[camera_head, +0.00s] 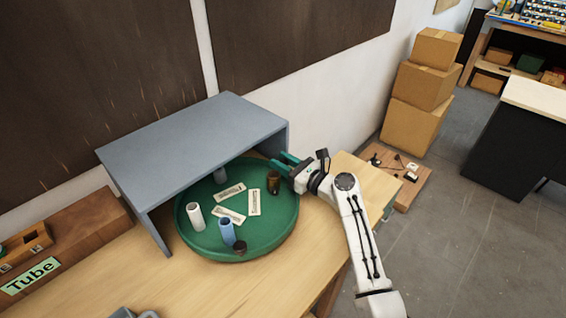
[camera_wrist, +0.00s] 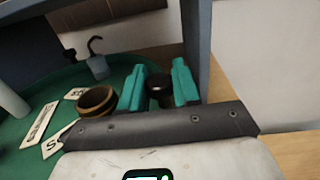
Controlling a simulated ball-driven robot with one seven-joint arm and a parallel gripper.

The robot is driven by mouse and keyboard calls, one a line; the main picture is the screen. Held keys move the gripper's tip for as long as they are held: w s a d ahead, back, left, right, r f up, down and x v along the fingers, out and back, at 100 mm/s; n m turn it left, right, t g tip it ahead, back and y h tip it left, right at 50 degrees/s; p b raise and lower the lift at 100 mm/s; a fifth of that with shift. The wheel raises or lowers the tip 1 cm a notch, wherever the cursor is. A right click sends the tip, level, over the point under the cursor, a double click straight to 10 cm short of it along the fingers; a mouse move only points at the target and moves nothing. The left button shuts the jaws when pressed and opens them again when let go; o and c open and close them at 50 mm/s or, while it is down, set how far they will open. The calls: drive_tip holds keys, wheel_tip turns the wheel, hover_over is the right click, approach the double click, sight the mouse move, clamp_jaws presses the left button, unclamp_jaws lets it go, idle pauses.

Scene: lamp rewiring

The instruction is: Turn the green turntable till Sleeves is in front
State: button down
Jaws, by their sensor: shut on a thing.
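The round green turntable (camera_head: 268,232) sits on the wooden bench, its back part under a grey shelf. Three white labels lie on it: a rear one (camera_head: 230,192), a right one (camera_head: 254,202) and a front one (camera_head: 229,215). Their words are too small to read here. In the wrist view one label (camera_wrist: 62,140) shows a first letter like S; the rest is cut off. My gripper (camera_head: 284,162) is at the turntable's right rear edge, its teal fingers closed around a dark round knob (camera_wrist: 160,88). The knob's base is hidden.
A brown cup (camera_head: 273,182) stands beside my gripper. A white cylinder (camera_head: 195,217), a blue cylinder (camera_head: 227,232) and a small dark cup (camera_head: 240,247) also stand on the turntable. The grey shelf (camera_head: 190,135) overhangs the back; its right side panel is close to my fingers.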

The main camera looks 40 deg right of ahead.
drive_tip(key=shift+w+d+f+n+y+b, duration=0.15)
drive_tip(key=shift+w+n+y+b, duration=0.15)
drive_tip(key=shift+w+y+b, duration=0.25)
drive_tip(key=shift+w+n+g+y+b, duration=0.4)
drive_tip(key=shift+w+n+y+b, duration=0.55)
drive_tip(key=shift+w+y, duration=0.3)
drive_tip(key=shift+w+a+n+y, duration=0.3)
drive_tip(key=shift+w+n+y, duration=0.1)
drive_tip(key=shift+y, duration=0.2)
drive_tip(key=c, duration=1.2)
unclamp_jaws()
drive_tip(key=shift+o, duration=0.2)
drive_tip(key=b+v, duration=0.1)
drive_tip(key=v, duration=0.9)
drive_tip(key=shift+s+d+r, duration=0.2)
drive_tip(key=shift+s+r, duration=0.05)
drive_tip(key=shift+s, duration=0.1)
